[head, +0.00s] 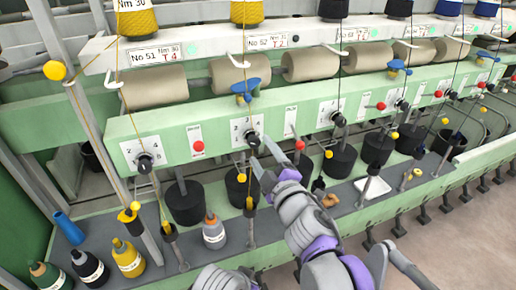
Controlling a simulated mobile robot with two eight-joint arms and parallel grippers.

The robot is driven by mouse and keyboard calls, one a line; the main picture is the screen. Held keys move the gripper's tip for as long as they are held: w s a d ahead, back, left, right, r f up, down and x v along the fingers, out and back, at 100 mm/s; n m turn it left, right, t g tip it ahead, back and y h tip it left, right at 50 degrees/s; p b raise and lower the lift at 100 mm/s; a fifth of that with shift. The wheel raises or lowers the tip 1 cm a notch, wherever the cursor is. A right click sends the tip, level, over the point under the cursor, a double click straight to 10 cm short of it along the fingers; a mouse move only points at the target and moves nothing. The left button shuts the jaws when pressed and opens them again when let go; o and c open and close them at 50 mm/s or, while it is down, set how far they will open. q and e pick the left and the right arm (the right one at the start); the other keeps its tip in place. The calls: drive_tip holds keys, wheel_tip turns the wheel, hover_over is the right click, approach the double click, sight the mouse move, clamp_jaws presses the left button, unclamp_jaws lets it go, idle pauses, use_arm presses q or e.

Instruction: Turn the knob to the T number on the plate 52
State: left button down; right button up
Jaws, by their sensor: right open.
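The plate 52 (272,41) is a white label on the upper rail and reads No 52 and T 2. Below it, on the green rail, is a white dial plate (237,127) with small numbers and a black knob (252,139). The knob's pointer is too small to read. My right gripper (263,147) is open, with its fingertips at the lower right of the knob. I cannot tell whether they touch it or stand around it. My left gripper does not show.
A red ball lever (299,145) is close to the right of my gripper, and another red ball (198,146) is left of the dial. A blue yarn guide (245,89) is above. Bottles (214,232) and a white tray (373,190) stand on the grey ledge below.

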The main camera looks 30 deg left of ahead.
drive_tip(key=v, duration=0.7)
drive_tip(key=shift+s+b, duration=0.2)
drive_tip(key=shift+b, duration=0.15)
drive_tip(key=w+d+f+m+t+h, duration=0.15)
drive_tip(key=d+f+m+h, duration=0.4)
drive_tip(key=d, duration=0.65)
drive_tip(key=w+d+f+m+t+h, duration=0.1)
drive_tip(key=w+d+f+m+h, duration=0.1)
drive_tip(key=d+f+m+h, duration=0.65)
drive_tip(key=s+d+f+m+g, duration=0.7)
drive_tip(key=s+d+f, duration=0.6)
drive_tip(key=s+d, duration=0.2)
drive_tip(key=shift+s+d+m+g, duration=0.4)
drive_tip(key=shift+s+g, duration=0.45)
drive_tip(key=shift+s, duration=0.05)
